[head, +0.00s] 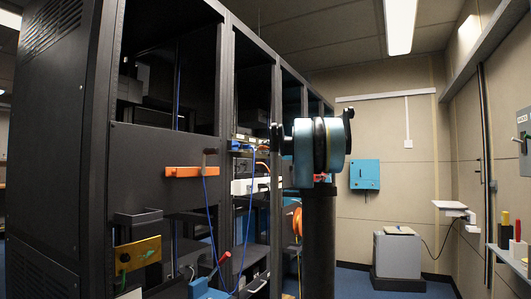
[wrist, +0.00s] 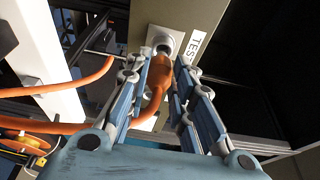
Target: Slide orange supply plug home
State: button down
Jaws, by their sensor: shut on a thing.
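The orange plug (wrist: 159,72) is between the two fingers of my gripper (wrist: 158,67) in the wrist view. The gripper is shut on it. The plug's front end is at the pale round socket (wrist: 163,40) on a beige panel (wrist: 145,20). It appears to meet the socket's ring, but I cannot tell how deep it sits. An orange cable (wrist: 150,112) bends from the plug's rear, behind the left finger, toward the lower left. In the head view, the gripper and plug cannot be made out.
A black rack (head: 145,155) fills the head view's left, with blue hanging cables (head: 210,215). An orange bar (head: 190,171) projects from it. A grey cabinet (head: 397,255) stands by the back wall. In the wrist view, a white post (wrist: 45,60) and an orange reel (wrist: 25,143) are left.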

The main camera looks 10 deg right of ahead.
jog(key=shift+w+a, duration=0.7)
jog(key=shift+a, duration=0.25)
jog(key=c, duration=1.3)
grip_release()
jog(key=v, duration=1.1)
jog(key=shift+s+d+f, duration=0.1)
jog(key=shift+s+d, duration=0.2)
jog(key=s+a+f+n+g+h, duration=0.1)
jog(key=s+a+f+n+g, duration=0.25)
jog(key=s+a+f, duration=0.65)
jog(key=s+a+f+n+g+h, duration=0.2)
jog(key=s+a+f+n+g, duration=0.15)
jog(key=s+f, duration=1.2)
jog(key=s+d+f+n+g+h, duration=0.1)
jog(key=s+d+f+h, duration=0.1)
jog(key=s+f, duration=0.5)
jog(key=s+d+f+n+g+h, duration=0.1)
jog(key=s+d+f+g+h, duration=0.1)
jog(key=s+f, duration=0.6)
jog(key=s+d+f+n+g+h, duration=0.2)
jog(key=s+f, duration=0.5)
jog(key=f, duration=1.2)
jog(key=shift+s+d+f+h, duration=0.1)
jog(key=shift+s+d+h, duration=0.05)
jog(key=shift+d+h, duration=0.7)
